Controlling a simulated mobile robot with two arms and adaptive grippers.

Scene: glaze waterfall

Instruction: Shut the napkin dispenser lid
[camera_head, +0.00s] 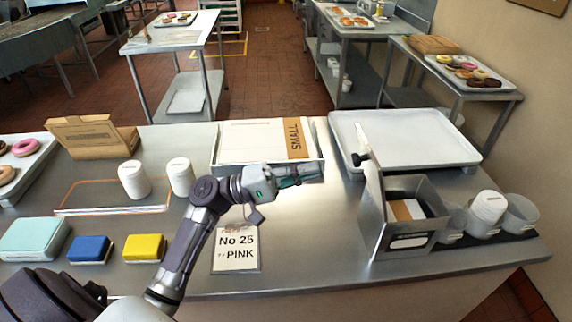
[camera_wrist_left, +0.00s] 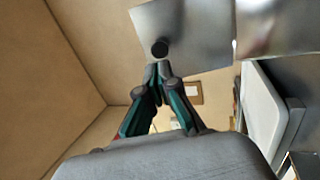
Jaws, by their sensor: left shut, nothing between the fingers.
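The napkin dispenser (camera_head: 402,240) is a metal box at the right of the counter, with pale napkins and a dark interior showing. Its lid (camera_head: 374,190) stands up, open, along the box's left side, with a black knob (camera_head: 359,158) near its top. My left gripper (camera_head: 318,172) is shut and empty, left of the lid and pointing at it. In the left wrist view the closed fingertips (camera_wrist_left: 158,70) appear just below the black knob (camera_wrist_left: 159,49) on the metal lid (camera_wrist_left: 195,30); contact cannot be told. My right gripper is not in view.
A white tray (camera_head: 420,140) lies behind the dispenser. A box marked SMALL (camera_head: 262,140) lies behind my left gripper, and a "No 25 PINK" card (camera_head: 236,250) in front. The counter between card and dispenser is clear.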

